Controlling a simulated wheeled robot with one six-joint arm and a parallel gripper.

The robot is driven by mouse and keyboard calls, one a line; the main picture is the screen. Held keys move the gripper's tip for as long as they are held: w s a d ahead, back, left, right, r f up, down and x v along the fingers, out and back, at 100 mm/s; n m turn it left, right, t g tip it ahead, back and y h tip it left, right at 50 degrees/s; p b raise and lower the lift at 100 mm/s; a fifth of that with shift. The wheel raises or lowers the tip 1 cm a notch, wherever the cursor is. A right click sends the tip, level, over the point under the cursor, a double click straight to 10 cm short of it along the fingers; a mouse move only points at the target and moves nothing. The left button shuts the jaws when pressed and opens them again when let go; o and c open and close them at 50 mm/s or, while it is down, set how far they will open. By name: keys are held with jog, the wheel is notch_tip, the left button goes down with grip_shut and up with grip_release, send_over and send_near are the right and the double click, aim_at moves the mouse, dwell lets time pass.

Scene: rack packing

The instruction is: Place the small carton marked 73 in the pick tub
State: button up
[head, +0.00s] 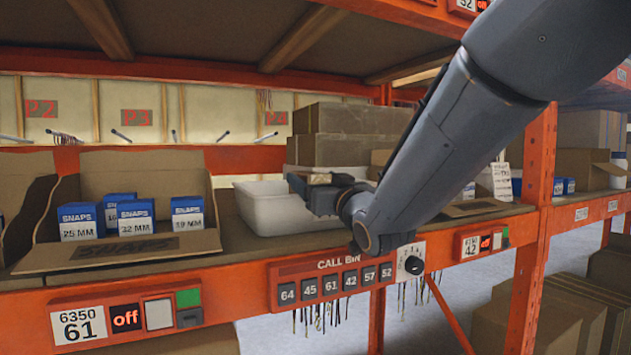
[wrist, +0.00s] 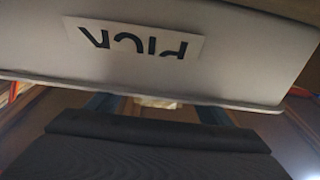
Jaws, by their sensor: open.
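The pick tub (head: 262,212) is a white, open tub on the shelf, left of the middle in the head view. Its wall with an upside-down PICK label fills the top of the wrist view (wrist: 225,85). My gripper (head: 308,190) is open in front of the tub's right part, near its rim. In the wrist view, its two bluish fingers (wrist: 155,112) stand apart below the tub wall, with a small pale patch between them that I cannot identify. I can read no carton marked 73 in either view. The tub's inside is mostly hidden.
An open cardboard box (head: 130,250) at left holds several blue-and-white SNAPS cartons (head: 137,218), marked 25, 32 and 19 MM. Brown boxes (head: 345,135) stand behind the tub. An orange upright (head: 535,180) is at right. The CALL BIN panel (head: 335,280) is on the shelf's front beam.

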jog(key=shift+s+r+p, duration=0.15)
jog(key=shift+r+p, duration=0.55)
jog(key=shift+r, duration=0.05)
jog(key=b+v, duration=0.4)
jog(key=v, duration=0.8)
jog(key=shift+f, duration=0.2)
